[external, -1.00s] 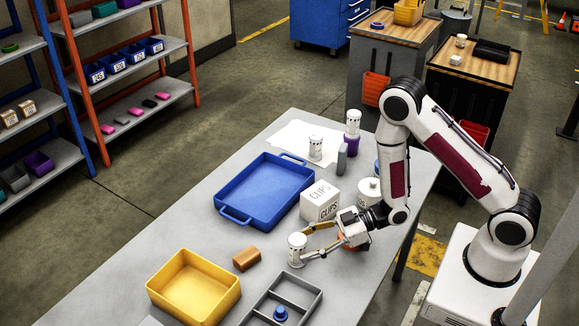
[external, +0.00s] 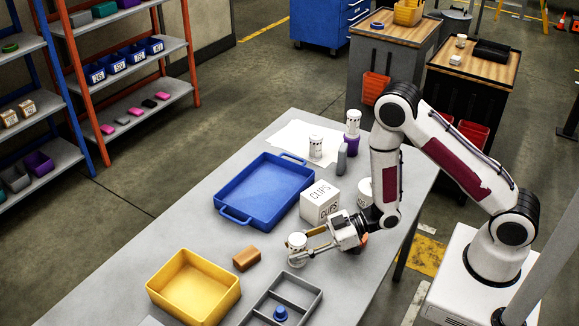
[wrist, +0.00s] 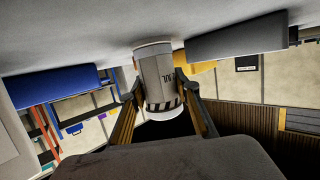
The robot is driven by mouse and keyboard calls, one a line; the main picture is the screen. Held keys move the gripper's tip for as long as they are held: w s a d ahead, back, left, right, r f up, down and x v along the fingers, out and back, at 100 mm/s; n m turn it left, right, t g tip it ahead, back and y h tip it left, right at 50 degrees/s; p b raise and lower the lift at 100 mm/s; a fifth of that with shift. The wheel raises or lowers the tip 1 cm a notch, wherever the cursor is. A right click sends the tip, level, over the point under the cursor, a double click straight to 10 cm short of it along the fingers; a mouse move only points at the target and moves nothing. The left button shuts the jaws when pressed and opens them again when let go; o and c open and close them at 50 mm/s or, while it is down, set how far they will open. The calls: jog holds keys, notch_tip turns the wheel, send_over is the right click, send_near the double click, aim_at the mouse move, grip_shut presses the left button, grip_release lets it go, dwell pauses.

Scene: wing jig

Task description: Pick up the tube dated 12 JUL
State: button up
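A white tube (external: 297,245) with dark markings stands upright on the grey table, right of the yellow tray. In the wrist view the tube (wrist: 158,75) appears upside down; part of its label reads "JUL", and the day number is not legible. My gripper (external: 299,251) reaches it from the right, low over the table. Its two fingers (wrist: 160,92) are on either side of the tube and appear to touch it. Another similar tube (external: 316,147) stands on white paper, and one (external: 353,122) sits in a purple holder; their dates are too small to read.
A blue tray (external: 232,213), a white CLIPS box (external: 319,203) and a brown block (external: 247,259) lie near my gripper. A yellow tray (external: 160,295) and a grey divided tray (external: 300,290) are at the front. An orange item partly shows behind my gripper.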

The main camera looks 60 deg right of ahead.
jog(key=shift+c, duration=1.3)
jog(key=shift+r, duration=0.15)
jog(key=shift+r, duration=4.85)
